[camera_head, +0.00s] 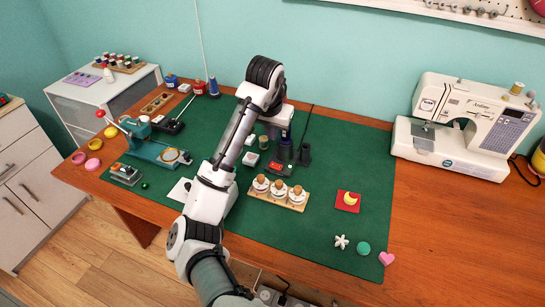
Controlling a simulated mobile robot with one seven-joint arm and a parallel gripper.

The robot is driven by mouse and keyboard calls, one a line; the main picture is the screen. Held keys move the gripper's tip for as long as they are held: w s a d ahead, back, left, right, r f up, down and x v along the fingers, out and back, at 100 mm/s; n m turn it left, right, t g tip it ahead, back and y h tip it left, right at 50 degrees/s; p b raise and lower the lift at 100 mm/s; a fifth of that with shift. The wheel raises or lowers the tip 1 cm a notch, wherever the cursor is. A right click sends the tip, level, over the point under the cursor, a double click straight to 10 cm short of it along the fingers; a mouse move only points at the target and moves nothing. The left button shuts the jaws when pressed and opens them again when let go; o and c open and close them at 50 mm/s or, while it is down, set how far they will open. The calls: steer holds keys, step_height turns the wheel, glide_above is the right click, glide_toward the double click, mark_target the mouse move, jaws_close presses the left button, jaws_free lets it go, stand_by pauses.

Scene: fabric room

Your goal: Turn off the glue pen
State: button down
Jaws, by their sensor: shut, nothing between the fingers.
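What looks like the glue pen (284,150) is a dark, upright device on the green mat, near the middle of the view. Its low black base (277,168) has a small red part at the front. I cannot tell whether this is a lit switch. My gripper (271,134) points down just above and beside the pen, at the end of my white and black arm. It is shut and holds nothing. Its fingertips are small and partly lost against the dark pen, so I cannot tell whether they touch it.
A teal press (154,150) is left, a sewing machine (468,125) right. The mat's right side (355,155) is mostly clear.

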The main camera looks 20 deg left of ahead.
mark_target(273, 164)
steer(key=x, duration=0.9)
steer(key=s+x, duration=0.1)
steer(key=x, duration=0.4)
steer(key=shift+a+f+p, duration=0.1)
steer(key=shift+a+p, duration=0.05)
steer(key=shift+p, duration=0.15)
steer(key=shift+w, duration=0.1)
